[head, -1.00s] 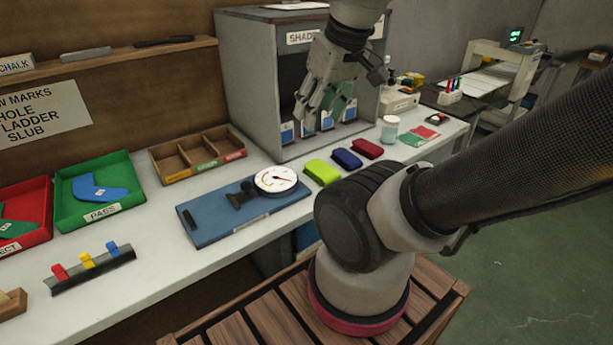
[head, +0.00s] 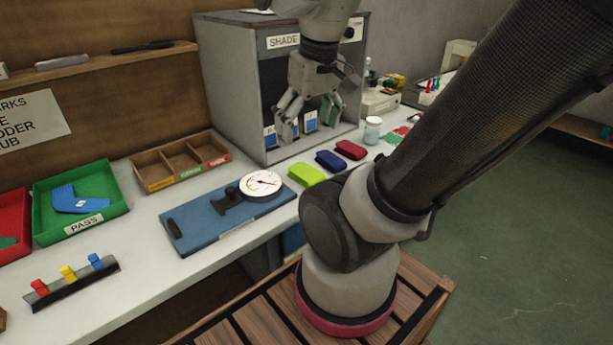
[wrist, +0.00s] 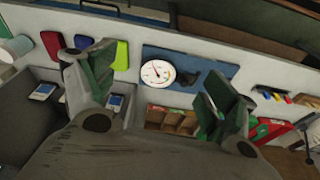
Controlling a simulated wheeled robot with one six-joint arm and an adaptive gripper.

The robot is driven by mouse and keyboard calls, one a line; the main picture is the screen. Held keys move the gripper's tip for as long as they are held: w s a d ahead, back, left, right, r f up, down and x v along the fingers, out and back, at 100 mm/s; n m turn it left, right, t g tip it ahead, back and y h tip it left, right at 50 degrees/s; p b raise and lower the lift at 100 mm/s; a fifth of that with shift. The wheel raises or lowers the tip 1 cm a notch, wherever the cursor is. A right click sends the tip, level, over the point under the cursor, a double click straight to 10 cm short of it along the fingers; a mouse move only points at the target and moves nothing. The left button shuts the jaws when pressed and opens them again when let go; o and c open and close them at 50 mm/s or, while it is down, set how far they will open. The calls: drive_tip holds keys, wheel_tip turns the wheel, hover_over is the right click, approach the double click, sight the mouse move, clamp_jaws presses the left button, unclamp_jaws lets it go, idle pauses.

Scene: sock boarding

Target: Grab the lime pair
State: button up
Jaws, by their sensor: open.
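The lime pair (head: 306,174) is a flat lime-green folded bundle on the white bench, right of the gauge board. It also shows in the wrist view (wrist: 121,56), partly behind a finger. My gripper (head: 308,118) is open and empty, above and behind the lime pair, in front of the shade cabinet. In the wrist view my two green-padded fingers (wrist: 157,84) are wide apart, with the lime pair outside the gap, near the left finger.
A navy bundle (head: 330,160) and a dark red one (head: 350,150) lie right of the lime pair. A blue board (head: 205,224) with a round dial (head: 260,184) is to its left. The shade cabinet (head: 232,90) stands behind, and a jar (head: 372,130) is further right.

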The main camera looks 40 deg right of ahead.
drive_tip(key=w+d+f+m+g, duration=0.1)
drive_tip(key=w+d+f+g, duration=0.3)
drive_tip(key=f, duration=0.3)
hover_over(306, 171)
drive_tip(key=s+a, duration=0.2)
drive_tip(key=s, duration=0.3)
drive_tip(key=shift+y, duration=0.4)
wheel_tip(306, 171, down, 10)
drive_tip(key=shift+s+f, duration=0.1)
drive_tip(key=shift+w+d+f+n, duration=0.25)
drive_tip(key=shift+w+f, duration=0.15)
drive_tip(key=shift+w, duration=0.15)
drive_tip(key=shift+w+d+f+n, duration=0.25)
drive_tip(key=shift+w+f, duration=0.15)
drive_tip(key=shift+w, duration=0.1)
drive_tip(key=w, duration=0.1)
drive_tip(key=w+t, duration=0.1)
drive_tip(key=w+d+n, duration=0.1)
drive_tip(key=shift+w+r+h, duration=0.1)
drive_tip(key=shift+r+h, duration=0.15)
drive_tip(key=shift+h, duration=0.05)
drive_tip(key=shift+f+t, duration=0.1)
drive_tip(key=shift+t, duration=0.2)
drive_tip(key=shift+n, duration=0.3)
wheel_tip(306, 171, down, 8)
drive_tip(key=shift+r, duration=0.25)
drive_tip(key=shift+c, duration=0.4)
drive_tip(key=c, duration=1)
